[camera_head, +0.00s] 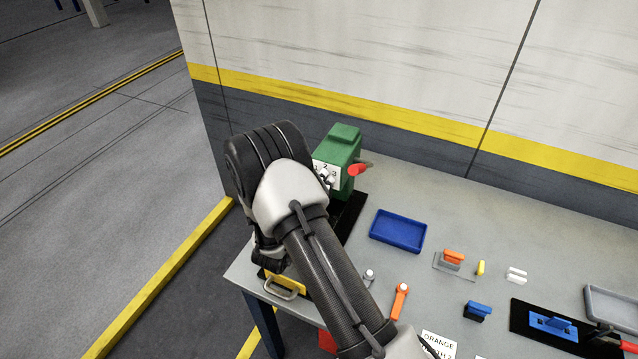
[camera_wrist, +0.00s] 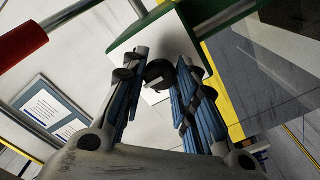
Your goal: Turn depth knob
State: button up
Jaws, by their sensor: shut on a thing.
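The green machine (camera_head: 342,145) stands on the table's back left corner. Its white dial plate (camera_head: 319,168) carries printed numbers, partly covered by my arm. In the wrist view the dark round depth knob (camera_wrist: 160,73) stands out from the white plate (camera_wrist: 150,42), with the green housing (camera_wrist: 185,18) behind it. My gripper (camera_wrist: 160,76) is shut on the knob, one finger on each side of it near the tips. My arm hides most of the gripper in the head view. A red-ended lever (camera_head: 357,169) sticks out from the machine's right side; its red grip shows large in the wrist view (camera_wrist: 22,42).
A blue tray (camera_head: 398,231) lies on the table right of the machine. Orange (camera_head: 399,300), yellow and blue small parts lie further right. The wall is close behind the table. Open floor (camera_head: 100,190) lies to the left.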

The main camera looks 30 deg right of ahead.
dwell(0.4)
jog(key=o, duration=1)
jog(key=shift+o, duration=0.2)
jog(key=v, duration=1.2)
